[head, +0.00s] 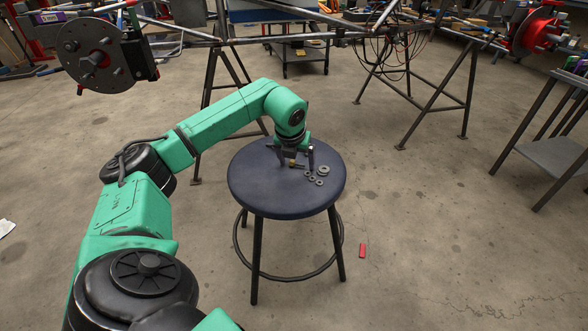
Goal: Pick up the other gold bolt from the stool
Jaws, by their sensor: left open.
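A round dark blue stool (255,185) stands in the middle of the head view. A small gold bolt (293,163) shows on the seat, below and between the fingers of my left gripper (296,158). My left gripper points down over the seat with its fingers spread apart. I cannot tell whether a finger touches the bolt. Several grey washers or nuts (323,170) lie on the seat just right of the gripper. My right gripper is not in view.
A tube chassis (320,35) on dark trestles (440,105) stands behind the stool. A dark metal shelf cart (555,155) is at the right. A small red object (362,250) lies on the floor right of the stool. The floor around the stool is mostly clear.

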